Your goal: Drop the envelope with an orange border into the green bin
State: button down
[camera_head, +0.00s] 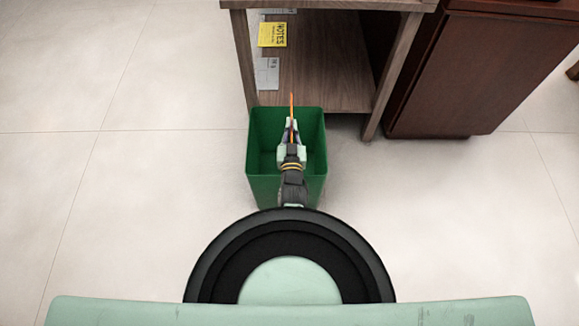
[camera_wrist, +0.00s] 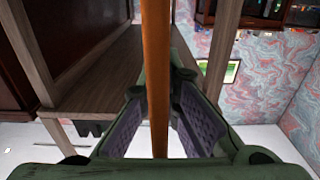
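The green bin (camera_head: 262,176) stands on the floor in front of a wooden shelf unit. My gripper (camera_head: 291,128) is over the bin's opening in the head view. It is shut on the orange-bordered envelope (camera_head: 291,104), which shows edge-on as a thin upright orange strip. In the wrist view the envelope (camera_wrist: 156,70) is an orange-brown strip running up between my gripper's two fingers (camera_wrist: 158,125). Its face is hidden from both views. The bin's inside is partly covered by my arm and gripper.
The wooden shelf unit (camera_head: 330,85) stands close behind the bin, with a yellow notes item (camera_head: 272,34) and a whitish paper item (camera_head: 267,73) on it. A dark brown cabinet (camera_head: 460,75) is at the right. The tiled floor (camera_head: 130,150) at the left is clear.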

jog(key=shift+f, duration=0.1)
jog(key=c, duration=1.7)
grip_release()
notch_tip(320, 180, up, 10)
